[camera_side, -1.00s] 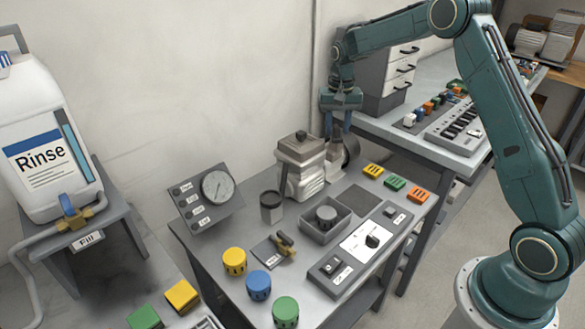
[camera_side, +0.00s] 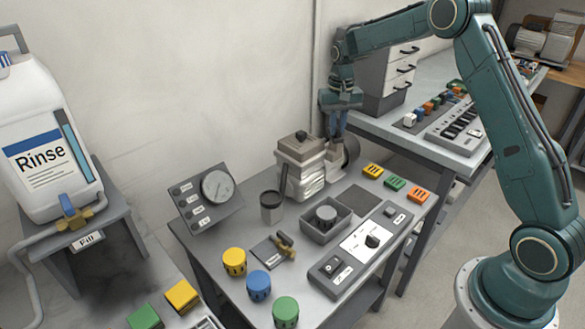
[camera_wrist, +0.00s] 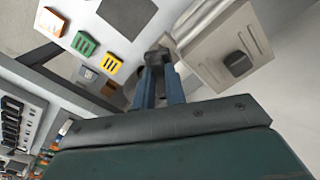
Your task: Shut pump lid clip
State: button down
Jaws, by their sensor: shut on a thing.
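The pump (camera_side: 303,180) stands upright at the back of the grey bench, with a square beige lid (camera_side: 300,148) and a dark knob on top. The lid also shows at the upper right in the wrist view (camera_wrist: 222,52). My gripper (camera_side: 336,137) points down just right of the lid, beside the pump's round motor part (camera_side: 350,152). In the wrist view my blue fingers (camera_wrist: 160,62) are close together at the lid's edge, shut on a small dark piece, which looks like the lid clip (camera_wrist: 156,53). The fingertips partly hide it.
Yellow, green and orange blocks (camera_side: 395,183) lie right of the pump. A grey tray (camera_side: 326,222), a dark cup (camera_side: 271,207) and a gauge panel (camera_side: 207,198) stand in front and left. A drawer unit (camera_side: 390,78) stands behind my gripper.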

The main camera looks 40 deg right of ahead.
aim_at(338, 128)
jog(key=n, duration=0.4)
jog(key=shift+r, duration=0.1)
jog(key=n, duration=0.4)
jog(key=shift+n, duration=0.3)
jog(key=n, duration=0.4)
jog(key=shift+d+n, duration=0.1)
jog(key=shift+n, duration=1.9)
jog(key=c, duration=1.4)
grip_release()
jog(key=shift+c, duration=0.2)
notch_tip(338, 128, up, 14)
